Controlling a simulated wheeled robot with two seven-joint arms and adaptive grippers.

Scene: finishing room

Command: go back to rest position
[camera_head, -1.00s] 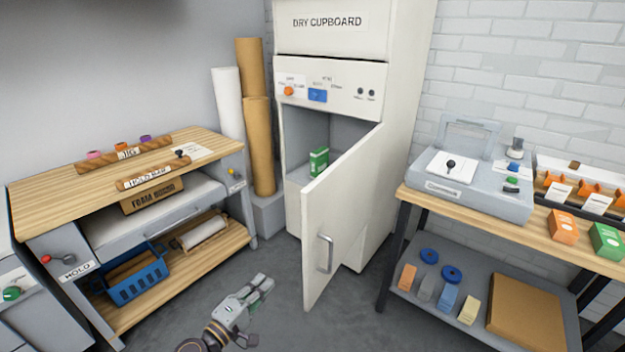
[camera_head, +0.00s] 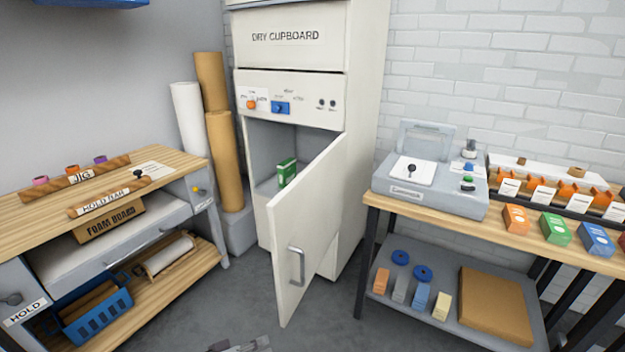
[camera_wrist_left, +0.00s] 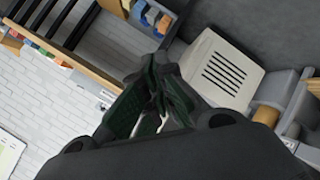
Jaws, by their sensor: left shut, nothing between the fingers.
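My left gripper (camera_head: 243,345) shows only as a small part at the bottom edge of the head view, low over the floor in front of the cupboard. In the left wrist view the left gripper (camera_wrist_left: 160,92) has its dark fingers together, with nothing between them. It is apart from the furniture. My right gripper is in neither view.
The dry cupboard (camera_head: 288,55) stands with its door (camera_head: 308,225) swung out and a green box (camera_head: 287,171) inside. A workbench (camera_head: 185,163) is at the left, a table (camera_head: 480,225) at the right. The floor (camera_head: 335,330) between is clear.

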